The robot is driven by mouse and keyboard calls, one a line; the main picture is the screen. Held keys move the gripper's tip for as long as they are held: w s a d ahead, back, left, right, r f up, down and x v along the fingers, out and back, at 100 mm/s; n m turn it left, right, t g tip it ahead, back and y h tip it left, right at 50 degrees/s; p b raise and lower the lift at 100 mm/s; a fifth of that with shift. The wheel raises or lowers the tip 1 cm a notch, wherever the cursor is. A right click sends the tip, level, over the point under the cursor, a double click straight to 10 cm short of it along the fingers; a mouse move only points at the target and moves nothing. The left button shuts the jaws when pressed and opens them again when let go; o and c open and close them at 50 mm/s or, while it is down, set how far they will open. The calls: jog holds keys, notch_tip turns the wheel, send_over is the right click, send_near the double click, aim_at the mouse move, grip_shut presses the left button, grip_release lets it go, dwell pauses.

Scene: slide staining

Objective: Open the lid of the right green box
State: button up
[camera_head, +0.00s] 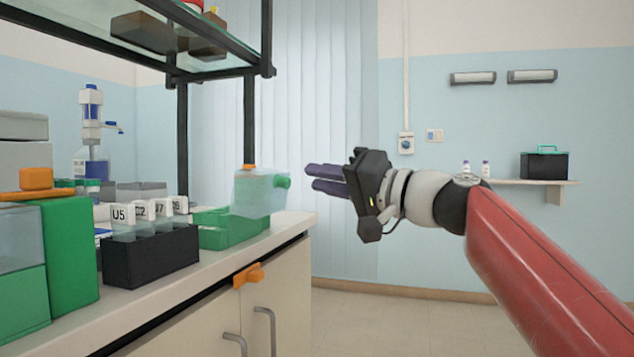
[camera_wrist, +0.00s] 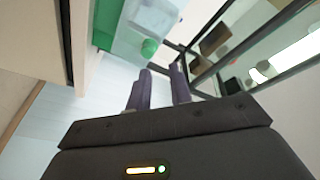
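The right green box (camera_head: 228,230) stands near the right end of the counter. Its clear bluish lid (camera_head: 262,197) is raised and tilted above the green base, with an orange piece on top and a green knob (camera_head: 284,181) facing right. In the wrist view the knob (camera_wrist: 149,47) lies just beyond my fingertips, with the clear lid (camera_wrist: 158,14) behind it. My gripper (camera_head: 309,176) has purple fingers pointing left, close to the right of the knob and apart from it. The fingers are parted with nothing between them.
A black rack (camera_head: 150,256) with labelled slides stands left of the box. Another green box (camera_head: 20,292) with a clear front is at far left. A shelf frame post (camera_head: 249,120) rises behind the lid. An orange piece (camera_head: 249,275) sits at the counter's front edge.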

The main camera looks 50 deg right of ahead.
aim_at(289, 184)
jog(key=shift+s+d+m, duration=0.15)
jog(key=shift+s+m, duration=0.3)
jog(key=shift+m, duration=0.25)
jog(key=shift+c, duration=1.1)
jog(key=s+m, duration=0.1)
jog(key=m, duration=0.2)
jog(key=s+d+f+m+y, duration=0.1)
jog(key=m, duration=0.2)
jog(key=s+f+m+p, duration=0.1)
jog(key=s+m, duration=0.1)
jog(key=m, duration=0.2)
jog(key=shift+d+t+y, duration=0.3)
jog(key=shift+d+y, duration=0.05)
jog(key=shift+y, duration=0.05)
grip_shut()
jog(key=s+d+f+m+y+p, duration=0.1)
jog(key=s+d+f+m+y, duration=0.2)
jog(key=m, duration=1)
jog(key=shift+h, duration=0.4)
jog(key=x, duration=0.9)
jog(key=b+x, duration=0.1)
jog(key=x, duration=0.3)
jog(key=shift+w+a, duration=0.25)
jog(key=shift+a, duration=0.25)
